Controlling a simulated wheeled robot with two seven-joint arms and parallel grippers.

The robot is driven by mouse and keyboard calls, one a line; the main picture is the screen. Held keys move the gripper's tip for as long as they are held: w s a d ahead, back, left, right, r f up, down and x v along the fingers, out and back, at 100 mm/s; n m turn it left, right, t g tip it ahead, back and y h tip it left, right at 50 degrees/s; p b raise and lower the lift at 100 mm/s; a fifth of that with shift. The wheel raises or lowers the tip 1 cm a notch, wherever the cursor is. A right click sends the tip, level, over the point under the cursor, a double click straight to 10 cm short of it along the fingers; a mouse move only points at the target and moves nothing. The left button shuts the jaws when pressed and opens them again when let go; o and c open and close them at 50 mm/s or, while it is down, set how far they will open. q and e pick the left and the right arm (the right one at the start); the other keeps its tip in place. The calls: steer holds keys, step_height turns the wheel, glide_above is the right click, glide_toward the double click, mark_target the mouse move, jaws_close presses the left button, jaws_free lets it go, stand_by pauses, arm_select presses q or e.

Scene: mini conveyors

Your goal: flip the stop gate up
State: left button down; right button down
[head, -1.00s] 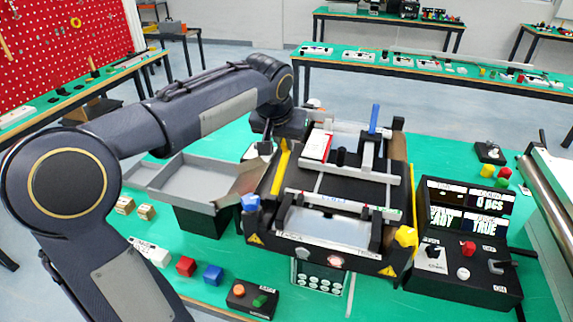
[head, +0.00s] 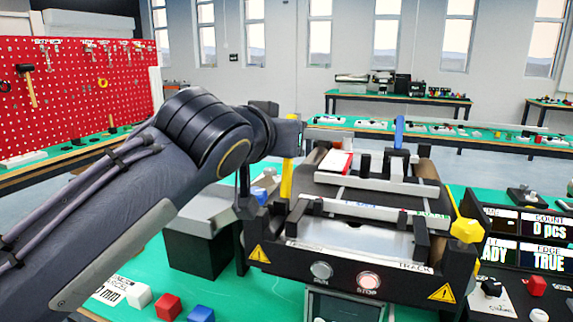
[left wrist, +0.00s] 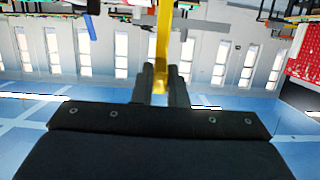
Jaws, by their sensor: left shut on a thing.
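A yellow bar (head: 287,179), which looks like the stop gate, stands nearly upright at the left side of the black conveyor unit (head: 318,256) in the head view. My left gripper (head: 291,137) is at the bar's upper end. In the left wrist view the yellow bar (left wrist: 163,42) runs between the two dark fingers of my left gripper (left wrist: 161,82), which are shut on it. The arm hides part of the conveyor's left side. My right gripper is not in view.
White, red and blue cubes lie on the green table in front.

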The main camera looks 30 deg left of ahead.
arm_select(q)
steer(key=shift+s+d+f+t+b, duration=0.15)
steer(key=shift+s+t+b, duration=0.4)
steer(key=shift+b, duration=0.4)
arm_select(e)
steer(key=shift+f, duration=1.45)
arm_select(q)
steer(key=c, duration=1.4)
jaws_free()
steer(key=shift+c, duration=0.2)
steer(key=v, duration=0.8)
steer(key=shift+p, duration=0.3)
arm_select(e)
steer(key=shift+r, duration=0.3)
